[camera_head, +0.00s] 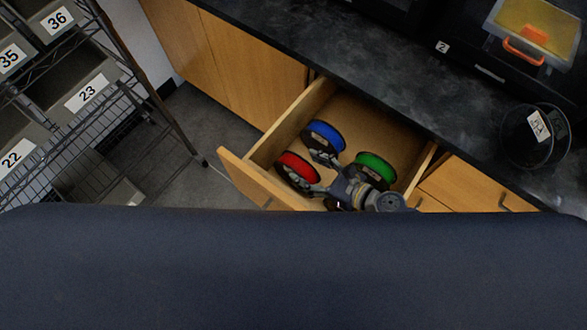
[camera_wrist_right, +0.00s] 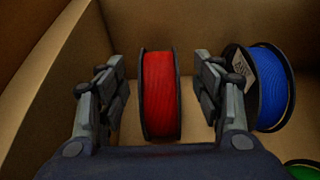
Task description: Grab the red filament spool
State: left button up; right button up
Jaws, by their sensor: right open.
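The red filament spool (camera_head: 298,168) stands on edge in the open drawer, near its left front side. In the right wrist view the red spool (camera_wrist_right: 161,95) is upright between the two fingers of my right gripper (camera_wrist_right: 163,92), with a gap on each side. The gripper is open and does not touch the spool there. In the head view my right gripper (camera_head: 318,187) reaches into the drawer beside the red spool and partly covers that area. My left gripper is not in view.
A blue spool (camera_head: 324,136) and a green spool (camera_head: 376,166) share the drawer (camera_head: 262,182). In the wrist view the blue spool (camera_wrist_right: 267,88) is close to the right finger. Wire shelving stands left.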

aim_at(282, 156)
jog(key=shift+x, duration=1.25)
jog(key=shift+w+a, duration=0.3)
jog(key=shift+a, duration=0.1)
jog(key=x, duration=0.4)
jog(key=shift+a, duration=0.2)
jog(key=shift+w+a, duration=0.2)
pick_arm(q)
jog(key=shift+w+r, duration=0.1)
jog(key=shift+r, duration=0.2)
pick_arm(e)
jog(key=shift+c, duration=0.2)
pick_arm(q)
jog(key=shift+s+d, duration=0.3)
pick_arm(e)
jog(key=c, duration=1.4)
